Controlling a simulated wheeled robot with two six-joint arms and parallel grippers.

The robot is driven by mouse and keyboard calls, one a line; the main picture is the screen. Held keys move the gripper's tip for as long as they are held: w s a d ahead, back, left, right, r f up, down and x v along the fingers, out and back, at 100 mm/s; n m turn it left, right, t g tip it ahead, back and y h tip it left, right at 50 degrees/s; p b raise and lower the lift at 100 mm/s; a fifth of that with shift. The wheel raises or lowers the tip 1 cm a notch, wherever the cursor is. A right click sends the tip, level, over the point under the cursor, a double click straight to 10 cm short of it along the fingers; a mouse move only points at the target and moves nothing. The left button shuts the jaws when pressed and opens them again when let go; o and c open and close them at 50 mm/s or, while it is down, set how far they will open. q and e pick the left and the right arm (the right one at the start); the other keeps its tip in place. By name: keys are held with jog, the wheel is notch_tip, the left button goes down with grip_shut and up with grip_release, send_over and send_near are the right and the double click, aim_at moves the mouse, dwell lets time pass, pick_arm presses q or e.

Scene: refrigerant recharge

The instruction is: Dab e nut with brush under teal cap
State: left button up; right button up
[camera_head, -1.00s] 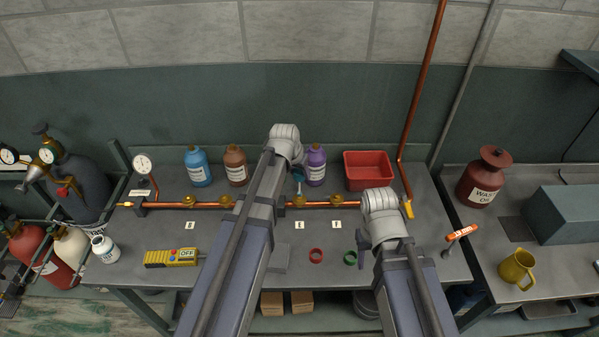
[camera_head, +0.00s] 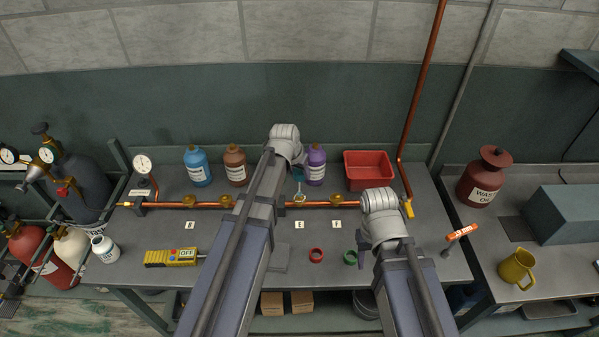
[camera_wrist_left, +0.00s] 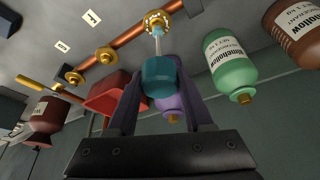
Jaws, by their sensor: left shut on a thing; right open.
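My left gripper (camera_wrist_left: 158,82) is shut on the teal cap (camera_wrist_left: 159,74). A pale brush stem (camera_wrist_left: 158,43) extends from the cap, its tip at the brass e nut (camera_wrist_left: 156,20) on the copper pipe. Pale specks show on this nut. In the head view the e nut (camera_head: 299,199) sits behind the E label (camera_head: 299,224), and the teal cap (camera_head: 298,173) shows just beyond it, partly hidden by my left wrist. The green bottle (camera_wrist_left: 231,61) shows only in the left wrist view. My right gripper (camera_head: 362,241) is open, mostly hidden under its wrist.
Purple (camera_head: 316,165), brown (camera_head: 235,166) and blue (camera_head: 197,167) bottles stand behind the pipe. A red bin (camera_head: 368,171) is at back right. Red (camera_head: 316,256) and green (camera_head: 350,258) rings and a yellow meter (camera_head: 171,257) lie in front. Another brass nut (camera_head: 337,200) is beside the e nut.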

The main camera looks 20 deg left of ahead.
pick_arm(q)
notch_tip(320, 180, up, 7)
jog(key=p, duration=0.7)
dwell(0.4)
jog(key=shift+d, duration=0.1)
dwell(0.4)
